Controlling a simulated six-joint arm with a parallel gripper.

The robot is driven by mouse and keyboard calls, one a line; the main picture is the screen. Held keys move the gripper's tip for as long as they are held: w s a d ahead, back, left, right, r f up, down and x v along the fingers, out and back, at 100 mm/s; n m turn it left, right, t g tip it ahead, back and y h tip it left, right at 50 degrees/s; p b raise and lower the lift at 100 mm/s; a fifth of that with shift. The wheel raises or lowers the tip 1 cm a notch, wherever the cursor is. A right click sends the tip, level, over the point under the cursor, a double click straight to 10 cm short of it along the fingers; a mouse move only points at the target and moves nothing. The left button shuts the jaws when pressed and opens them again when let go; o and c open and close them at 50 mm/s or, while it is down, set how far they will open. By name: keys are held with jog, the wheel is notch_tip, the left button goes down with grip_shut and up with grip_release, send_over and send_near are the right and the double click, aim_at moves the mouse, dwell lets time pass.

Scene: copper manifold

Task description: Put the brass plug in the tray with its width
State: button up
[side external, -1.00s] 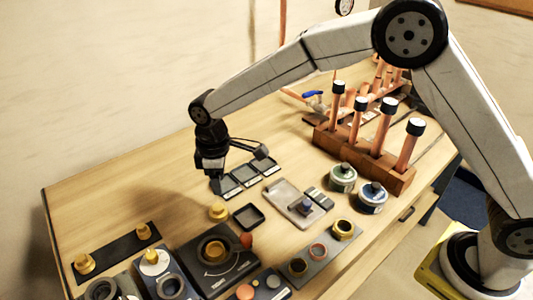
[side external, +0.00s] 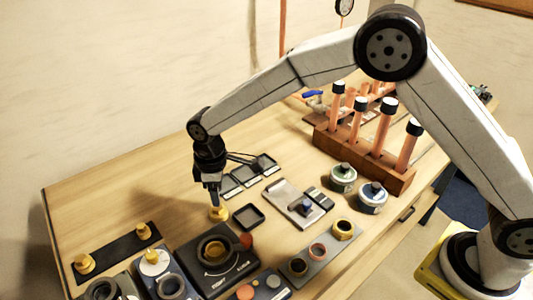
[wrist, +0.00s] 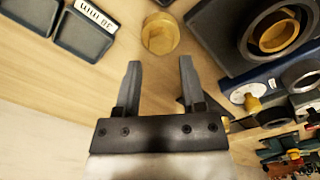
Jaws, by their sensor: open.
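The brass plug (side external: 219,214) stands on the bench left of a small empty dark tray (side external: 249,217). In the wrist view the plug (wrist: 160,33) is a round gold piece just beyond my fingertips, roughly centred between them. My gripper (side external: 214,201) points down close above the plug; its open fingers (wrist: 160,66) have nothing between them. In the wrist view one tray (wrist: 84,36) has a white label that seems to read 30 mm, upside down. The other labels are not readable.
A black block with a brass ring (side external: 216,252) stands close in front of the plug. Other brass pieces (side external: 84,263) sit on a black strip at left. A wooden rack with copper tubes (side external: 365,160) and two round tins (side external: 343,178) stand at right.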

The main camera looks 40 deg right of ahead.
aim_at(218, 211)
jog(key=shift+a+f, duration=0.15)
jog(key=shift+f, duration=2.1)
grip_shut()
